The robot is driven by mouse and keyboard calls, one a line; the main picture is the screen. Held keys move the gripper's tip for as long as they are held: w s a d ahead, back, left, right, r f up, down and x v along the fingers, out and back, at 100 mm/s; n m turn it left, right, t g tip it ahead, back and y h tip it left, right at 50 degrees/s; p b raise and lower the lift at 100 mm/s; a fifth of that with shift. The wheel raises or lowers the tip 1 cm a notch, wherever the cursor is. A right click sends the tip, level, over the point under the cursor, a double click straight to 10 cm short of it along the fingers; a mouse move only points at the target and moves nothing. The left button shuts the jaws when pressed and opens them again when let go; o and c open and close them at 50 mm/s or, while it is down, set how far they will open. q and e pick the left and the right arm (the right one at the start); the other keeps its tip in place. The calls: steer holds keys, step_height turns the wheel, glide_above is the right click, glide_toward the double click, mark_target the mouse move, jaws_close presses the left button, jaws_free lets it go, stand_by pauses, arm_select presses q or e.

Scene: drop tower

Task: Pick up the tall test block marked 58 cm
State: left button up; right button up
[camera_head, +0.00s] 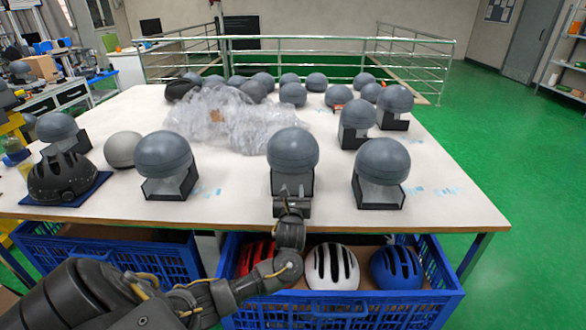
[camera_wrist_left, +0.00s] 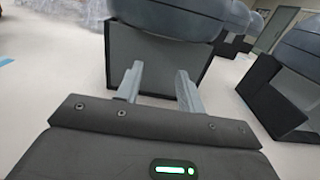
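Several grey dome-topped test blocks on dark stands are on the white table (camera_head: 240,203); I cannot read a 58 cm mark on any. The block at the front middle (camera_head: 293,152) is upright, right in front of my left gripper (camera_head: 292,198). In the left wrist view, my left gripper (camera_wrist_left: 160,88) has its two fingers apart and nothing visibly held between them. The fingers point at the grey face of that block's stand (camera_wrist_left: 153,58), low down; I cannot tell whether they touch it. My right gripper is out of view.
Domed blocks stand to the right (camera_head: 382,165) and left (camera_head: 165,158). A black helmet (camera_head: 63,177) lies on a blue pad at the left. Clear plastic wrap (camera_head: 230,120) lies behind. Blue crates, one with helmets (camera_head: 333,267), sit below the table's front edge.

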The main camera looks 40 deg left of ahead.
mark_target(293, 181)
arm_select(q)
steer(key=x, duration=0.4)
steer(key=shift+f+b, duration=0.15)
steer(key=shift+b, duration=0.2)
steer(key=shift+w+a, duration=0.15)
steer(key=shift+w, duration=0.05)
steer(key=shift+a, duration=0.1)
steer(key=x, duration=0.5)
steer(key=shift+f+b, duration=0.1)
steer(key=shift+b, duration=0.25)
steer(key=shift+a, duration=0.1)
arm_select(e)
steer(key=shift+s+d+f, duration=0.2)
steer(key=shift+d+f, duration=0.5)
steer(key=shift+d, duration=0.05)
arm_select(q)
steer(key=c, duration=0.7)
jaws_close()
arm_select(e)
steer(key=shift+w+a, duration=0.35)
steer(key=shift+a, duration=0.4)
